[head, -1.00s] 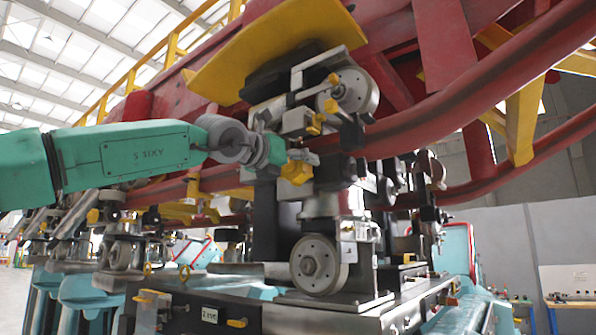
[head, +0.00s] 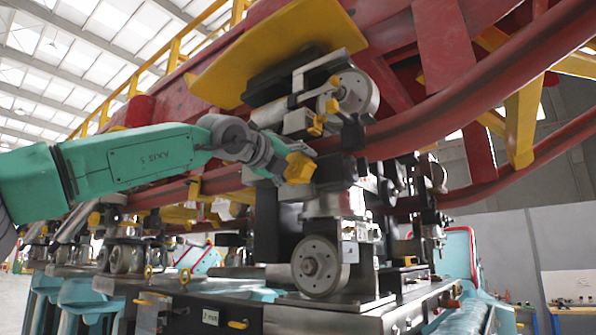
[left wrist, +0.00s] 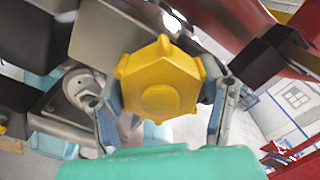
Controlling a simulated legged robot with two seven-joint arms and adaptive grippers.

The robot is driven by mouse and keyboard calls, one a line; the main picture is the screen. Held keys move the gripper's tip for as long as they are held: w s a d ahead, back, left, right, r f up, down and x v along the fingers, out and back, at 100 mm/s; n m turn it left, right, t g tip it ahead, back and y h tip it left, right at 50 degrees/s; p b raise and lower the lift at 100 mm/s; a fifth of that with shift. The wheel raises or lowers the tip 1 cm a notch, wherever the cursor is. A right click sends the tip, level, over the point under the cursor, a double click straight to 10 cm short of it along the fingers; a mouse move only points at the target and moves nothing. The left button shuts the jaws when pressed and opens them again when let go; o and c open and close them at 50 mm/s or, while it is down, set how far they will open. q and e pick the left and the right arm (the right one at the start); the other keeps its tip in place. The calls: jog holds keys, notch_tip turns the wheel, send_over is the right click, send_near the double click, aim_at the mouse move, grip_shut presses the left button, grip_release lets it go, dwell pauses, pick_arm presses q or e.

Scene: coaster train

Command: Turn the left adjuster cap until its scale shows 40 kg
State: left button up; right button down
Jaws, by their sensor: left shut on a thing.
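The left adjuster cap is a yellow faceted knob (head: 299,167) on the wheel assembly under the red rail. It also fills the middle of the left wrist view (left wrist: 160,85). My left gripper (head: 284,162) reaches it from the left, and in the left wrist view its two fingers (left wrist: 163,104) stand on either side of the cap, closed on it. The scale cannot be read in either view. My right gripper is not in view.
A red rail (head: 470,100) curves above the assembly, with a yellow plate (head: 275,55) over it. A grey wheel (head: 320,265) sits below the cap, above a dark base. A second yellow part (head: 318,125) is just above the cap.

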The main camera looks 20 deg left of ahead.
pick_arm(q)
jog(key=shift+w+d+f, duration=0.2)
jog(key=shift+f, duration=0.35)
jog(key=shift+c, duration=0.2)
jog(key=o, duration=0.9)
jog(key=shift+o, duration=1.3)
jog(key=shift+s, duration=0.1)
jog(key=shift+a+r, duration=0.1)
jog(key=shift+r, duration=0.1)
jog(key=shift+s+a+r, duration=0.15)
jog(key=shift+s, duration=0.15)
jog(key=v, duration=1.1)
jog(key=shift+a+f, duration=0.15)
jog(key=shift+f, duration=0.05)
